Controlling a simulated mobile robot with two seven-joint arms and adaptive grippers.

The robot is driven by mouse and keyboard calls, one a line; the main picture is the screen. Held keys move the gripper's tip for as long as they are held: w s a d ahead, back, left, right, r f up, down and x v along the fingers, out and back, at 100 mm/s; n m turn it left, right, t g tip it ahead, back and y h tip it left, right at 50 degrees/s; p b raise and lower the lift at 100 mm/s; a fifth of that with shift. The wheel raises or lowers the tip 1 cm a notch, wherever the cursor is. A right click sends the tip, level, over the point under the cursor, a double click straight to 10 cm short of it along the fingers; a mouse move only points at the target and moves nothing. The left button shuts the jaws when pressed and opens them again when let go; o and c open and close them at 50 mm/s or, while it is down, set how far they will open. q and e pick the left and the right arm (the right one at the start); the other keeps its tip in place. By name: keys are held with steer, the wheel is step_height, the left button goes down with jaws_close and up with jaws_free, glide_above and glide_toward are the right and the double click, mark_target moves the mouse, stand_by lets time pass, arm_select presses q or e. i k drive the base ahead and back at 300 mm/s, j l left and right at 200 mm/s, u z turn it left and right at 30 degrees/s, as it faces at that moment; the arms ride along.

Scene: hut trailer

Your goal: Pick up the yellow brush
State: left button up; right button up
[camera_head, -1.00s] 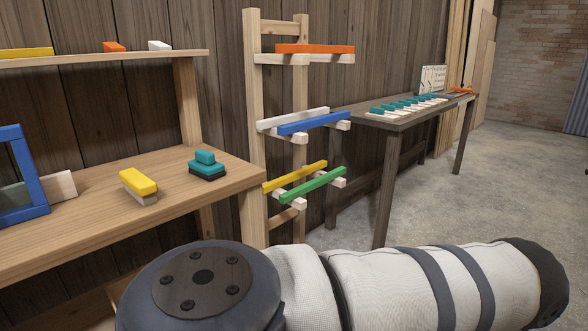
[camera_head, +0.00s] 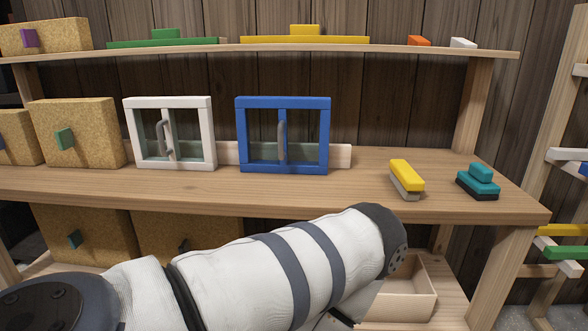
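The yellow brush (camera_head: 406,177) lies on the right part of the wooden workbench top, a yellow block over a pale grey base. A teal brush-like block (camera_head: 479,181) with a dark base sits just to its right, apart from it. One of my arms crosses the lower front of the view, below the bench top, and does not touch the yellow brush. Neither of my grippers shows in the view.
The workbench (camera_head: 250,196) also holds a blue frame (camera_head: 283,171) and a white frame (camera_head: 170,167). A shelf (camera_head: 300,48) with colored blocks runs above. A pale box (camera_head: 405,305) sits below the bench. Bare bench top lies in front of the brush.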

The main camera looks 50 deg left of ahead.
mark_target(410, 185)
steer(key=u, duration=1)
